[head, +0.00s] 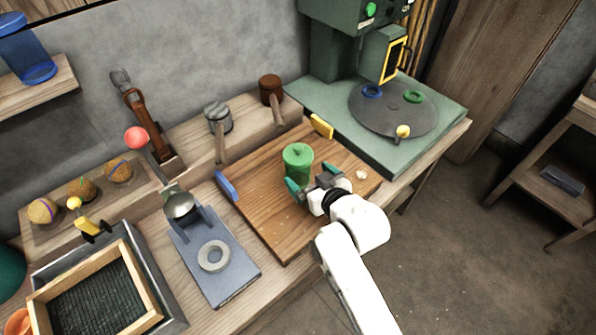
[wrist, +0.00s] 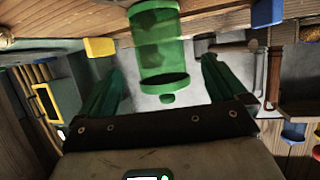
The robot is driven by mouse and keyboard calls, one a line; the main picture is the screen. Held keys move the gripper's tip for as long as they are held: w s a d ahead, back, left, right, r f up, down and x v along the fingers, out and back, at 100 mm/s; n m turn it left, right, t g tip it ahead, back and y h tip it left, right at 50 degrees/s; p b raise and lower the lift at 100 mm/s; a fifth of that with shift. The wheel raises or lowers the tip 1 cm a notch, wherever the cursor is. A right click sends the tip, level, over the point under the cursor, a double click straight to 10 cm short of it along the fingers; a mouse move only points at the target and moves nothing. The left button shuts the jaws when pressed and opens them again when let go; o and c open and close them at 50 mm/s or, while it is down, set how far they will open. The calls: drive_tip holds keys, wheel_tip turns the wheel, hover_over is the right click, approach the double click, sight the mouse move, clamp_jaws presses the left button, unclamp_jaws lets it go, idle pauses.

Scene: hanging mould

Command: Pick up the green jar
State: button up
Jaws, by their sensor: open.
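The green jar (head: 297,165) stands upright on the brown wooden board, with a knobbed lid on top. My gripper (head: 312,180) is at the jar's near right side, with its teal fingers spread and pointing toward it. In the wrist view the jar (wrist: 158,45) appears upside down, ahead of and between the two fingers of my gripper (wrist: 163,90). The gripper is open and holds nothing. Whether a finger touches the jar cannot be told. The jar's lower part is partly hidden by the gripper in the head view.
The wooden board (head: 262,208) carries a yellow block (head: 321,126) at its back, a blue block (head: 226,185) at its left and a small pale lump (head: 361,174) at its right. Mallets (head: 271,90) stand behind. A green machine base (head: 446,112) is at back right.

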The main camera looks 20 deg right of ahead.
drive_tip(key=shift+f+x, duration=0.15)
drive_tip(key=shift+x, duration=1.7)
drive_tip(key=shift+f+x, duration=0.15)
drive_tip(key=shift+x, duration=1.7)
drive_tip(key=shift+s, duration=0.1)
drive_tip(key=shift+r, duration=0.1)
drive_tip(key=c, duration=1.3)
